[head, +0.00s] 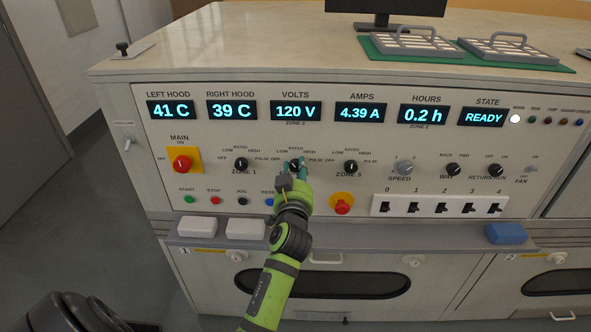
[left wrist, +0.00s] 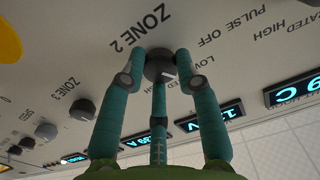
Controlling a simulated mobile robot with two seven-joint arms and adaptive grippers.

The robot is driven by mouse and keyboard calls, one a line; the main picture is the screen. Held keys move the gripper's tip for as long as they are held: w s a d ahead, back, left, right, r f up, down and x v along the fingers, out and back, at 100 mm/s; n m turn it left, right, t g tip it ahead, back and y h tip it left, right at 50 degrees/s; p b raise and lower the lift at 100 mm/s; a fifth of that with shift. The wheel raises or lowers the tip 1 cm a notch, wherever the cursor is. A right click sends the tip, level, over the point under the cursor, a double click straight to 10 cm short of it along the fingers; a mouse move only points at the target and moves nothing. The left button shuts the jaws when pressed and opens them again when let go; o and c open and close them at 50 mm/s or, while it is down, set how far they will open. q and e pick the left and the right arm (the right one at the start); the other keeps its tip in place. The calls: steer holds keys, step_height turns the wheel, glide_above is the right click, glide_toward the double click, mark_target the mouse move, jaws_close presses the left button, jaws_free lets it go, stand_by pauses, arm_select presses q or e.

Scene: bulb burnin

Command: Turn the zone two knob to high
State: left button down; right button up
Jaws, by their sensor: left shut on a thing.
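The zone two knob (head: 294,163) is a small dark dial on the panel, between the zone 1 knob (head: 241,164) and the zone 3 knob (head: 351,167). My left gripper (head: 297,172) reaches up to it from below, with its teal fingers shut around it. In the left wrist view the fingers (left wrist: 160,76) close on the dark knob (left wrist: 158,66) beside the "ZONE 2" print. Fingers partly hide the knob and its printed scale, and I cannot tell its exact setting. My right gripper is not in view.
The red main switch (head: 181,163) is at the left. The red emergency button (head: 342,204) is low and right of my left wrist. Displays (head: 296,111) run above the knobs. Trays (head: 417,45) rest on top.

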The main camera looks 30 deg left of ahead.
arm_select(q)
steer(key=shift+r+m+p, duration=0.25)
steer(key=shift+m+p, duration=0.15)
steer(key=shift+m, duration=0.8)
steer(key=m+p, duration=0.1)
steer(key=m, duration=0.3)
steer(key=shift+r+m, duration=0.1)
steer(key=shift+m, duration=0.2)
steer(key=m+p, duration=0.2)
steer(key=m, duration=0.3)
steer(key=shift+a, duration=0.1)
steer(key=shift+w+r+m+p, duration=0.1)
steer(key=shift+m+p, duration=0.3)
steer(key=shift+m, duration=0.9)
steer(key=c, duration=0.9)
jaws_free()
steer(key=shift+f, duration=0.3)
